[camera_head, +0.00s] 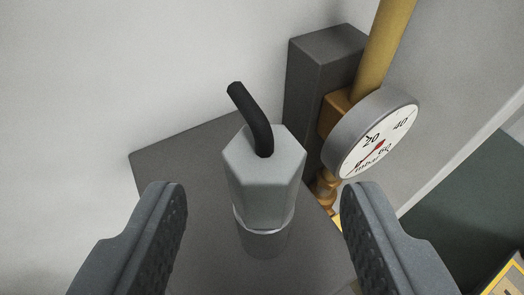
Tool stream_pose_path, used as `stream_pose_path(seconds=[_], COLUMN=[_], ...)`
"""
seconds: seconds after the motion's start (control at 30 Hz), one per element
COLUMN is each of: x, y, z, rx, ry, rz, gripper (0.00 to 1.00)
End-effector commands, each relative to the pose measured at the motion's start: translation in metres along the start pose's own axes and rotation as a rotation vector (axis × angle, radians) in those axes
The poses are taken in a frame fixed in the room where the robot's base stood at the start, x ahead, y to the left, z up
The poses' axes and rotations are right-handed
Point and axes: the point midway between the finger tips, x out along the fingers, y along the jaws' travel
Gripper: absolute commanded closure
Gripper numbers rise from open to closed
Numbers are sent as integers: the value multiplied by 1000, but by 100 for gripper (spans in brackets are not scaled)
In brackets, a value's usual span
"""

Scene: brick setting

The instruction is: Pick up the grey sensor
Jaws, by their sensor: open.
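The grey sensor (264,187) stands upright in the middle of the camera view. It has a hexagonal grey body, a narrower round lower part and a short black bent cable (252,118) coming out of its top. It stands on a dark grey surface (185,157). My gripper (264,212) is open, with one dark ridged finger to the left of the sensor and one to the right. Both fingers appear apart from the sensor. The gap between them is empty in the near foreground, and the sensor's foot is partly in shade.
A round pressure gauge (378,140) on a brass-coloured pipe (388,42) is close to the right of the sensor. A dark grey post (318,65) rises behind it. A pale wall (110,70) is behind and left. A yellow-edged panel (508,278) shows at the lower right.

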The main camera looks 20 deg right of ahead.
Motion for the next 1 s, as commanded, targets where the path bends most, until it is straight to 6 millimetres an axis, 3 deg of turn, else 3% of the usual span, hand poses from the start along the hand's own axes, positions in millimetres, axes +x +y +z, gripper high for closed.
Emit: stream_pose_path(seconds=[0.3,0.5,0.53,0.7,1.0], x=[40,40,40,41,41], y=[0,0,0,1,1], z=[-1,0,0,0,1], rx=[1,0,-1,0,0], ry=[-1,0,1,0,-2], rz=[-1,0,0,1,2], gripper=[49,49,52,98,98])
